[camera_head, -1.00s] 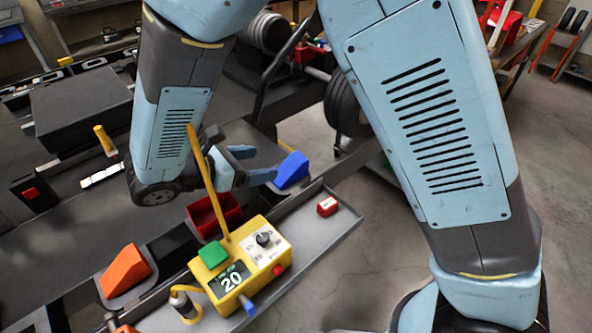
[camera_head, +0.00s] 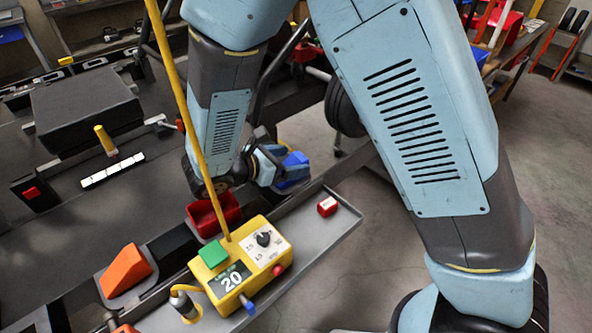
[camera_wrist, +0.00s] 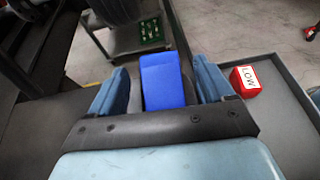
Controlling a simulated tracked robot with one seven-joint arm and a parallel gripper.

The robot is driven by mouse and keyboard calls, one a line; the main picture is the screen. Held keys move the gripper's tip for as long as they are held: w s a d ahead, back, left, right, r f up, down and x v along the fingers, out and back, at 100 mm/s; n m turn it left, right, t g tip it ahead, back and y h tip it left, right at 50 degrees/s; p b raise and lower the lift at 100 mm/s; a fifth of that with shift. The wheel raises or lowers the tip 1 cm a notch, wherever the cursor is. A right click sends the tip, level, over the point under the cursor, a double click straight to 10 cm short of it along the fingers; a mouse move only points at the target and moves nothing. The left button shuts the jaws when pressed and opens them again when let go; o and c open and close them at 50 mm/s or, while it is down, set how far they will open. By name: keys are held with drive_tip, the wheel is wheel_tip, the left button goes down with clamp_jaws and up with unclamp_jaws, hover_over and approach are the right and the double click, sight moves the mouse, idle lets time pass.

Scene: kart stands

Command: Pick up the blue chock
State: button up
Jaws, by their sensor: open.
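The blue chock (camera_head: 297,159) sits at the back end of the bench beside the grey tray, partly hidden by my gripper (camera_head: 285,168) in the head view. In the wrist view the blue chock (camera_wrist: 164,82) lies between the two light-blue fingers of my gripper (camera_wrist: 163,84). The fingers stand apart on its left and right sides. A gap shows on each side of the chock, and its near end reaches close to the palm.
A red block marked LOW (camera_wrist: 245,81) lies in the grey tray (camera_head: 325,233), right of the chock. A red bin (camera_head: 213,213), a yellow control box (camera_head: 243,262) with a tall yellow rod, and an orange chock (camera_head: 125,270) stand nearer.

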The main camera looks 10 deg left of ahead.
sight(296, 159)
drive_tip(key=x, duration=0.3)
drive_tip(key=shift+w+d+f, duration=0.15)
drive_tip(key=shift+w+d, duration=0.05)
drive_tip(key=shift+d, duration=0.05)
drive_tip(key=c, duration=1.1)
